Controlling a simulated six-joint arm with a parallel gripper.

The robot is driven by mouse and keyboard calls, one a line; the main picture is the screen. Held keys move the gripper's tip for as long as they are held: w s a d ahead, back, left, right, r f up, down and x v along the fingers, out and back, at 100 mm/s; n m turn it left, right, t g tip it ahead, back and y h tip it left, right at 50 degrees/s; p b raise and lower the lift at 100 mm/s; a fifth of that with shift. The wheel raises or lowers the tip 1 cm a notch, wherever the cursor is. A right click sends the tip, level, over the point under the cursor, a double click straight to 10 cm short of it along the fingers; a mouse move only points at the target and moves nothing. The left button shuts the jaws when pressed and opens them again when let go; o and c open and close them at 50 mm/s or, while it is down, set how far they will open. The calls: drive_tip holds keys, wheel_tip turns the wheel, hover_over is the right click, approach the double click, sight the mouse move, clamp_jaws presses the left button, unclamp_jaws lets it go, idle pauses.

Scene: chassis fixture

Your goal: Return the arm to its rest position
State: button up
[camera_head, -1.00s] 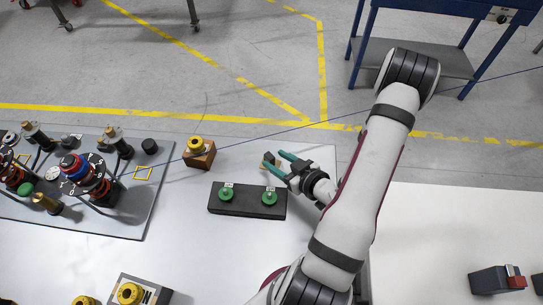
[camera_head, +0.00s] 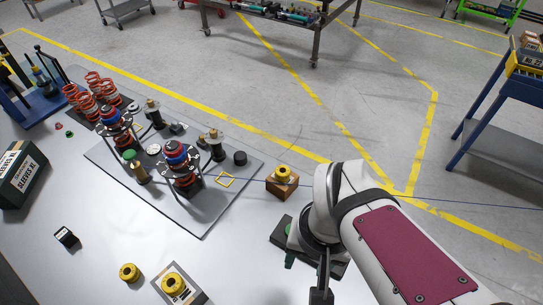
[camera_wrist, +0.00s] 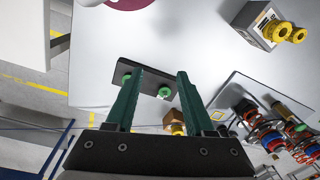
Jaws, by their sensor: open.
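My arm covers the right and lower right of the head view. In the wrist view my gripper (camera_wrist: 160,76) is open, its two green fingers apart with nothing held between them. A black block (camera_wrist: 149,83) with two green knobs shows beyond the fingers, apparently at a distance. In the head view the black block (camera_head: 279,237) is mostly hidden behind my arm. My gripper's fingers cannot be made out clearly there.
A grey plate (camera_head: 205,220) with red-blue assemblies lies left of my arm. A wooden block (camera_head: 282,188) with a yellow ring stands just beyond the arm. Yellow rings (camera_head: 129,272) and a dark sleeves box (camera_head: 22,175) are at left.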

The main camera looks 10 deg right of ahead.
drive_tip(key=shift+g+y, duration=0.4)
drive_tip(key=shift+y, duration=0.2)
drive_tip(key=s+a, duration=0.1)
drive_tip(key=s+a+r, duration=0.1)
drive_tip(key=s+a, duration=0.1)
drive_tip(key=a, duration=0.1)
drive_tip(key=shift+s+r, duration=0.15)
drive_tip(key=shift+r, duration=0.25)
